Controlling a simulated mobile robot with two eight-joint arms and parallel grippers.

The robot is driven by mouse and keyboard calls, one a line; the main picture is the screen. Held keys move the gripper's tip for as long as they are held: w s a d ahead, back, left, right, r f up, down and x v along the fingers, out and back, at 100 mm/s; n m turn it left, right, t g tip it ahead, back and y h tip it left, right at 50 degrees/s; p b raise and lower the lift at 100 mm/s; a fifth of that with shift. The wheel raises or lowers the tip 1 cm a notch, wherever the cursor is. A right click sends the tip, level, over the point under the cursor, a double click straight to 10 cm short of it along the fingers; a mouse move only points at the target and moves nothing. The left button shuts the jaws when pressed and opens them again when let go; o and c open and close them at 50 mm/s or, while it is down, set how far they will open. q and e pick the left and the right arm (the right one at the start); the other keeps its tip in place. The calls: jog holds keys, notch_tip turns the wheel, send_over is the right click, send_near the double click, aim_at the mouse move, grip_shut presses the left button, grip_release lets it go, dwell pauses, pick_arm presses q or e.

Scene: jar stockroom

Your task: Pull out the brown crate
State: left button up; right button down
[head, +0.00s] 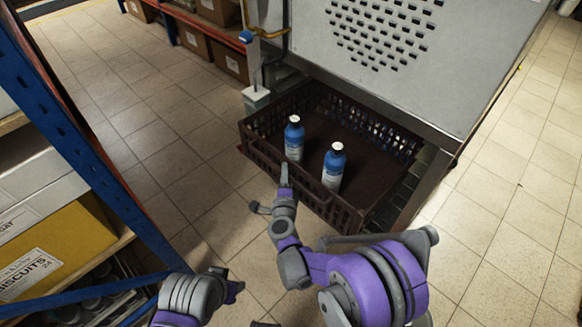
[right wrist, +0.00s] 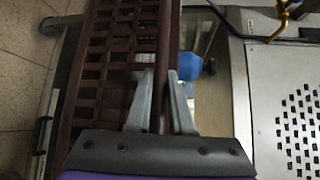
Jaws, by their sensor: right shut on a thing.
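The brown crate (head: 262,152) is a dark lattice-walled box, low under a grey perforated panel, with its near part out in the open. Two blue bottles with white caps, one on the left (head: 294,141) and one on the right (head: 333,170), stand upright in it. My right gripper (head: 285,174) is at the crate's near wall. In the right wrist view its fingers (right wrist: 161,103) are shut on the crate's rim, with the lattice wall (right wrist: 108,60) beside them. My left gripper (head: 235,288) is low in the head view, away from the crate; its fingers are unclear.
A blue-framed shelf (head: 75,130) with a yellow biscuits box (head: 55,250) stands close on the left. A grey post (head: 256,75) stands at the crate's far left corner. The grey panel (head: 400,60) hangs over the crate's back. Tiled floor is clear left and right of the crate.

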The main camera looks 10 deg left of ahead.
jog(key=shift+s+a, duration=0.25)
jog(key=shift+s, duration=0.1)
jog(key=c, duration=0.8)
grip_release()
jog(key=p+v, duration=0.1)
jog(key=v, duration=1)
jog(key=shift+w, duration=0.1)
